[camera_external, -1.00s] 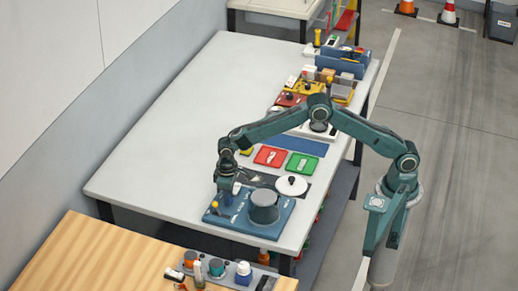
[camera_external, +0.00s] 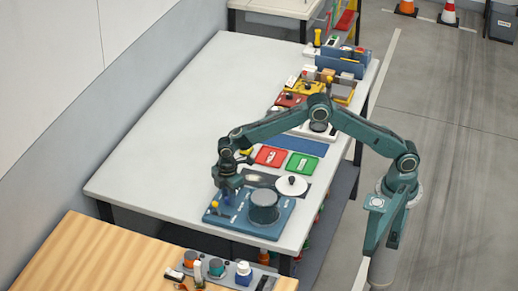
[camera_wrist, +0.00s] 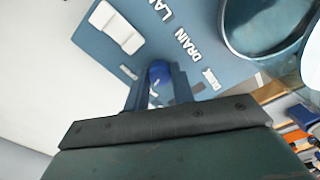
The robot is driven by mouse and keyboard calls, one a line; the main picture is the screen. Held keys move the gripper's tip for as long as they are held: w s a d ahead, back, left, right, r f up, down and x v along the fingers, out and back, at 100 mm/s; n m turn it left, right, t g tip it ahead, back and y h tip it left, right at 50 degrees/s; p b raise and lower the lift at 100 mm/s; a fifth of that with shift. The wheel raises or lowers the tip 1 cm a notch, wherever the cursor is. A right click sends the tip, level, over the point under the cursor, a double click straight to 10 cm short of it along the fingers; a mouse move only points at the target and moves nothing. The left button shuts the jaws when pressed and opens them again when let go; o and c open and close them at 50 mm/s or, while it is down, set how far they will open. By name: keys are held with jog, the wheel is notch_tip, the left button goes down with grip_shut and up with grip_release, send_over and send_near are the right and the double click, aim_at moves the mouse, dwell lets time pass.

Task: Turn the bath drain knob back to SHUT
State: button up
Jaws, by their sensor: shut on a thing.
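The blue station board (camera_external: 250,229) lies at the near end of the white table. It carries a round grey-blue tub (camera_external: 264,208), which also shows at the upper right of the wrist view (camera_wrist: 232,42). My gripper (camera_external: 229,194) is over the board's left part, left of the tub. In the wrist view my gripper (camera_wrist: 157,92) points down at the board with its two fingers around the blue drain knob (camera_wrist: 160,70), shut on it. The word DRAIN (camera_wrist: 188,45) is printed beside the knob. The knob's pointer direction and lower part are hidden by the fingers.
A white switch (camera_wrist: 116,27) stands near the knob. A yellow-topped part (camera_external: 215,204) is on the board's left. A white round lid (camera_external: 291,185), red tray (camera_external: 270,156) and green tray (camera_external: 303,163) lie behind. The table's left side is clear.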

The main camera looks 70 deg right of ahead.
jog(key=n, duration=0.5)
jog(key=shift+r, duration=0.1)
jog(key=shift+n, duration=0.3)
jog(key=o, duration=0.7)
notch_tip(320, 180, up, 14)
dwell(0.7)
